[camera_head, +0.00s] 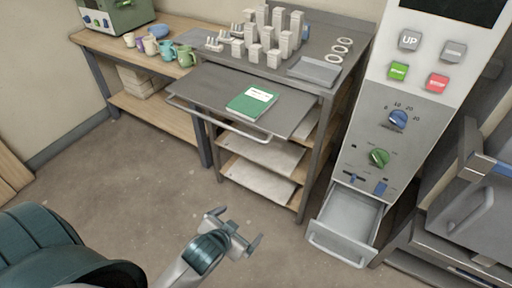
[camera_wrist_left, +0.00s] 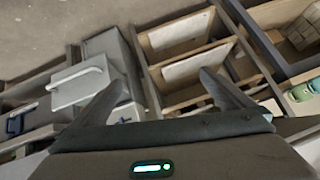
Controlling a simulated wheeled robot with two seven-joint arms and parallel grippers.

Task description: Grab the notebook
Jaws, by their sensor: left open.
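The green notebook (camera_head: 249,106), with a white label on its cover, lies flat on a grey pull-out shelf (camera_head: 205,92) of the metal rack in the head view. I cannot make it out in the left wrist view. My left gripper (camera_head: 237,228) is open and empty over the floor, in front of the rack and apart from the notebook. Its two spread fingers also show in the left wrist view (camera_wrist_left: 158,95), with the rack's lower shelves beyond them. My right gripper is not in view.
An open drawer (camera_head: 344,225) juts from the control panel right of my gripper. The pull-out shelf has a front handle bar (camera_head: 225,122). Pale blocks (camera_head: 272,60) and a grey tray (camera_head: 315,70) stand behind the notebook. Mugs (camera_head: 186,57) stand on the wooden bench. Floor is clear.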

